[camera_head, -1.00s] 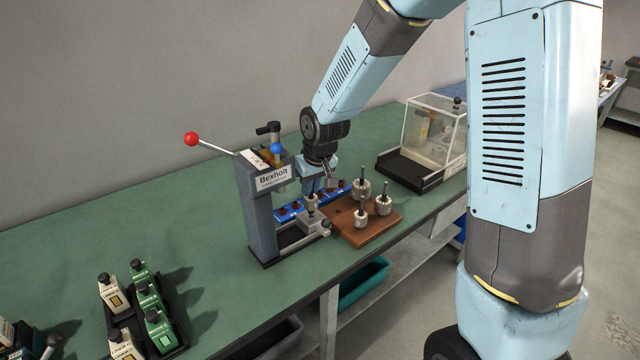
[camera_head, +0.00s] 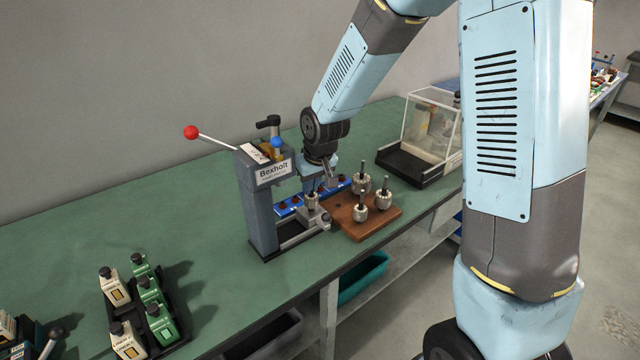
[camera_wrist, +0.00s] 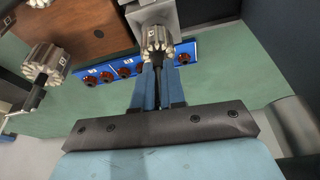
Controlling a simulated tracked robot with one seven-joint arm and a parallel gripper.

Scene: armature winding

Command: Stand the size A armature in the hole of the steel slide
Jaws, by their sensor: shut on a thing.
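My gripper (camera_wrist: 155,82) is shut on the upper shaft of a pale, ribbed armature (camera_wrist: 156,42). A small mark on its end is too small to read surely as A. The steel slide (camera_wrist: 170,14) lies directly beyond the armature in the wrist view. In the head view the armature (camera_head: 311,199) is upright at the outer end of the slide (camera_head: 300,239), at the foot of the grey Bexholt press (camera_head: 262,215). Its lower end is hidden, so I cannot tell whether it sits in the hole.
A wooden block (camera_head: 370,228) with three upright armatures stands close to the right. A blue strip (camera_head: 287,211) with several brown parts lies behind the slide. A clear-lidded box (camera_head: 432,125) stands farther right. Green and cream containers stand at front left; the table between is clear.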

